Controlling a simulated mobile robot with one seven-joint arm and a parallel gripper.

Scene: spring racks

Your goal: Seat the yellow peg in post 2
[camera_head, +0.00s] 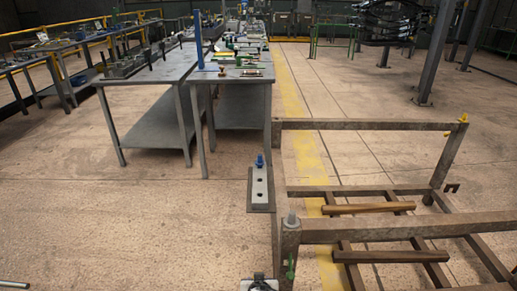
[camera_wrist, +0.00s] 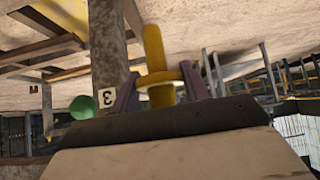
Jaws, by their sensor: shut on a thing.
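The yellow peg (camera_wrist: 153,50), a rod with a ring collar, sits between the two purple fingers of my gripper (camera_wrist: 161,88) in the wrist view. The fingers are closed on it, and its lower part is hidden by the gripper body. Behind it is a rusty post (camera_wrist: 107,55) with a white tag (camera_wrist: 107,97) that seems to read 3. I cannot tell whether peg and post touch. In the head view, part of what seems my gripper (camera_head: 262,284) shows at the bottom edge, beside the near left post (camera_head: 289,243). I cannot make out which post is 2.
A green part (camera_head: 291,265) sticks out there.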

